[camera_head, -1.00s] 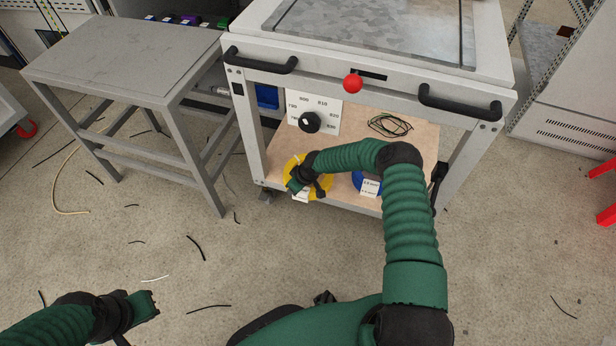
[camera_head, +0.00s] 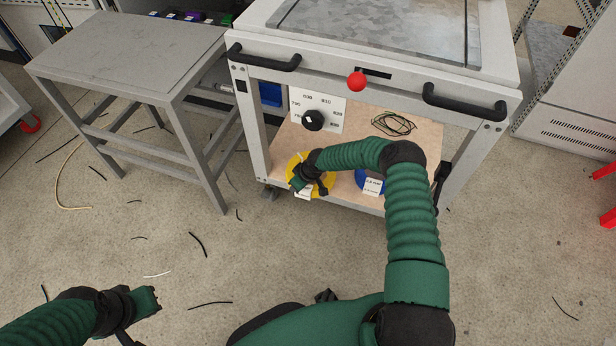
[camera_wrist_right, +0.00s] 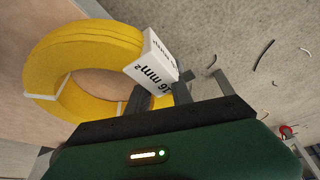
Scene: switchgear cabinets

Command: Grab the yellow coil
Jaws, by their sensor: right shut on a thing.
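The yellow coil (camera_head: 323,181) lies on the wooden lower shelf of the white cart, at its front left. In the right wrist view the yellow coil (camera_wrist_right: 75,45) fills the upper left, with a white label (camera_wrist_right: 152,62) on its rim. My right gripper (camera_head: 304,186) is at the coil's front edge. In the right wrist view its fingers (camera_wrist_right: 165,95) are shut on the coil beside the label; the exact contact is partly hidden. My left gripper (camera_head: 150,302) is at the lower left, away from the cart; its fingers are not clear.
A blue coil (camera_head: 371,184) lies right of the yellow coil, partly behind my right arm. The cart's tabletop and black handles (camera_head: 264,58) overhang the shelf. A grey table (camera_head: 130,52) stands left.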

